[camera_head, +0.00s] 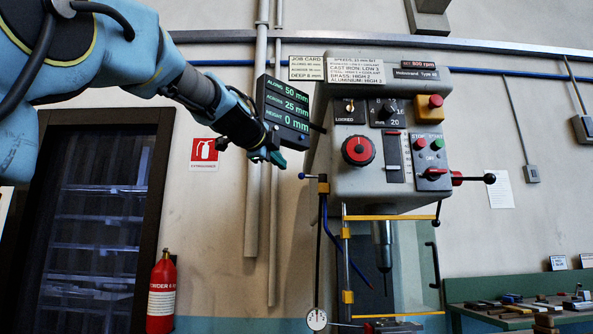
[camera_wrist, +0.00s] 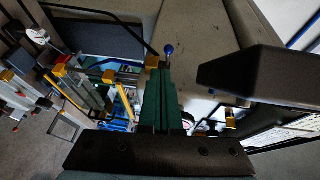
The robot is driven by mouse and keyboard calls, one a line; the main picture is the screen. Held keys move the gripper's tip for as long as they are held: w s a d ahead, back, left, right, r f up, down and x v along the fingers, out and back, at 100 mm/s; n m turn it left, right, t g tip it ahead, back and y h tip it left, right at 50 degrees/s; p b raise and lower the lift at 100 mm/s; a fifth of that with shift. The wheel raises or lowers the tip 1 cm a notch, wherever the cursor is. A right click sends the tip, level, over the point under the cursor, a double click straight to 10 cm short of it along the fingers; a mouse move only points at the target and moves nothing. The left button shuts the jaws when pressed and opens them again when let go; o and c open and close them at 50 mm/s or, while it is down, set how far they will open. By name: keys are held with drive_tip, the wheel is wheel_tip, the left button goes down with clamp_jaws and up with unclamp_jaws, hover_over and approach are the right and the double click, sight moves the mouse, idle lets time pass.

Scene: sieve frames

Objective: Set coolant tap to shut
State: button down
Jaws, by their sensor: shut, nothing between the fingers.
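The coolant tap (camera_head: 323,187) is a small brass fitting on the left side of the drill press, with a blue hose below it. Its lever ends in a blue ball (camera_head: 302,176) and points left, roughly level, in the head view. My gripper (camera_head: 278,160) is just above and left of the blue ball, apart from it in that view. In the wrist view the green fingers (camera_wrist: 160,88) are together and empty. The blue ball (camera_wrist: 168,50) shows just beyond their tips, with the brass tap body (camera_wrist: 153,62) beside it.
The drill press head (camera_head: 390,150) carries knobs, switches and a red dial. A readout box (camera_head: 284,108) hangs close above my gripper. A dial gauge (camera_head: 317,319) stands below the tap. A workbench (camera_head: 520,285) is at the right. The wall left of the tap has pipes (camera_head: 258,200).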

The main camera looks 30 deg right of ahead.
sight(300, 177)
drive_tip(key=p+x, duration=0.2)
drive_tip(key=x, duration=0.1)
drive_tip(key=r+p+x, duration=0.1)
drive_tip(key=p+x, duration=0.2)
drive_tip(key=x, duration=0.1)
drive_tip(key=p+x, duration=0.3)
drive_tip(key=shift+w+d+r, duration=0.1)
drive_tip(key=shift+w+d, duration=0.1)
drive_tip(key=shift+d, duration=0.05)
drive_tip(key=shift+w, duration=0.15)
